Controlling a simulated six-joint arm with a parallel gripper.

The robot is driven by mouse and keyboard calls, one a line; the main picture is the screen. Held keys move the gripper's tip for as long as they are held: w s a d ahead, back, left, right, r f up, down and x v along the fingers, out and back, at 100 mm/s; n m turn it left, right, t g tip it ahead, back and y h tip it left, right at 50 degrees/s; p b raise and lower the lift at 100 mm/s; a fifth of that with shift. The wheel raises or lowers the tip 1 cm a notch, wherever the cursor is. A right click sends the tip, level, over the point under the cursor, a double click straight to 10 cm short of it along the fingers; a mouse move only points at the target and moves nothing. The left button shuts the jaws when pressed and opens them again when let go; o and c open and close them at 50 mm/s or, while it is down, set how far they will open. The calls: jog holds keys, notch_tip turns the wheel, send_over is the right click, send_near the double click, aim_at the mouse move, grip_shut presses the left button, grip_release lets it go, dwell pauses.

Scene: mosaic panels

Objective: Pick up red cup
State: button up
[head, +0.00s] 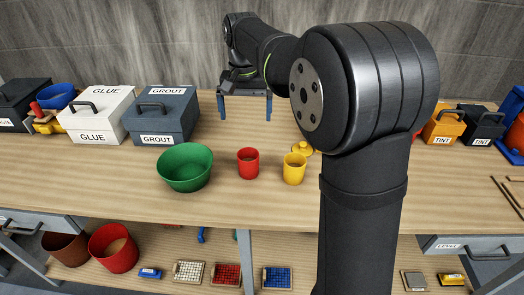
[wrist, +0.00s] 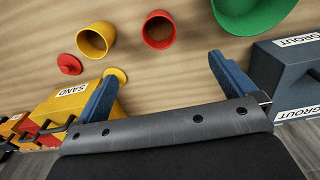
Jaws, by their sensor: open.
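The red cup (head: 248,163) stands upright on the wooden table between a green bowl (head: 185,167) and a yellow cup (head: 294,169). In the wrist view the red cup (wrist: 159,30) is at the top, ahead of the fingers and apart from them; its inside looks brownish. My gripper (head: 245,117) is open and empty, its two blue fingers pointing down behind the red cup, above the table. The wrist view shows the gripper (wrist: 162,78) with its fingers spread wide.
Grout (head: 165,114) and glue (head: 97,113) boxes stand at the left. A yellow lid (head: 302,147) lies behind the yellow cup. Orange and black tint boxes (head: 483,124) stand at the right. The wrist view shows a yellow sand box (wrist: 75,103). Table space before the red cup is clear.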

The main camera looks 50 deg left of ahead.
jog(key=shift+r, duration=0.1)
jog(key=c, duration=0.4)
